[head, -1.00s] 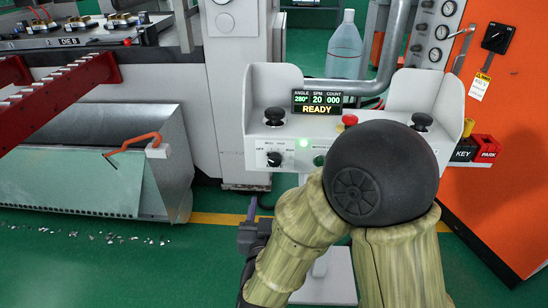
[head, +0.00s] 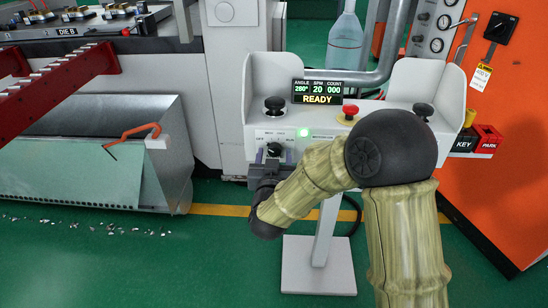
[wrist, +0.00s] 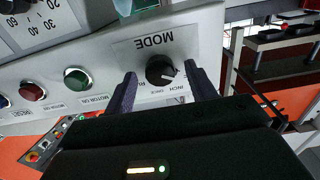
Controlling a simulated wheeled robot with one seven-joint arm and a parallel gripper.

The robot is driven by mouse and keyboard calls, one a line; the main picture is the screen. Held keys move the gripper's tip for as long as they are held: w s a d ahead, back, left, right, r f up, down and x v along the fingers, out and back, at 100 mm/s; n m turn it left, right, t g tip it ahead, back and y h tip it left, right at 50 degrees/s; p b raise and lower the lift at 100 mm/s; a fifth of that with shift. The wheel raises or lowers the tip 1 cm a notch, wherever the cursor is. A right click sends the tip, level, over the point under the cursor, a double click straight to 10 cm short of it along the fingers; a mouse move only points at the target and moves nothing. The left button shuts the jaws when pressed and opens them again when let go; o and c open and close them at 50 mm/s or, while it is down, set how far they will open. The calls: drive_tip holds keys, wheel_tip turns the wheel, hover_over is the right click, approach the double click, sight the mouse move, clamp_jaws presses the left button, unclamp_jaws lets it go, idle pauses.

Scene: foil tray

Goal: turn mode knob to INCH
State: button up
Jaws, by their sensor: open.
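The mode knob (wrist: 160,70) is a small black rotary knob under the word MODE on a pale panel, seen upside down in the wrist view. A light pointer mark on it faces lower right. Small lettering beside it includes INCH, but I cannot tell which label the mark lines up with. In the head view the knob (head: 274,149) sits at the control stand's front left. My gripper (wrist: 163,88) is open, one finger on each side of the knob. In the head view my gripper (head: 274,158) is just below and in front of the panel. Contact is unclear.
The control stand (head: 420,85) carries a READY display (head: 317,92), a red mushroom button (head: 350,110) and black palm buttons. A green button (wrist: 77,79) and red button (wrist: 32,90) are beside the knob. An orange cabinet (head: 510,150) stands right.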

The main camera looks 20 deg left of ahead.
drive_tip(key=shift+w, duration=0.15)
drive_tip(key=c, duration=1)
drive_tip(key=m+b, duration=0.3)
drive_tip(key=m, duration=0.1)
drive_tip(key=shift+f, duration=0.15)
drive_tip(key=shift+m+b, duration=1.15)
drive_tip(key=shift+m, duration=0.75)
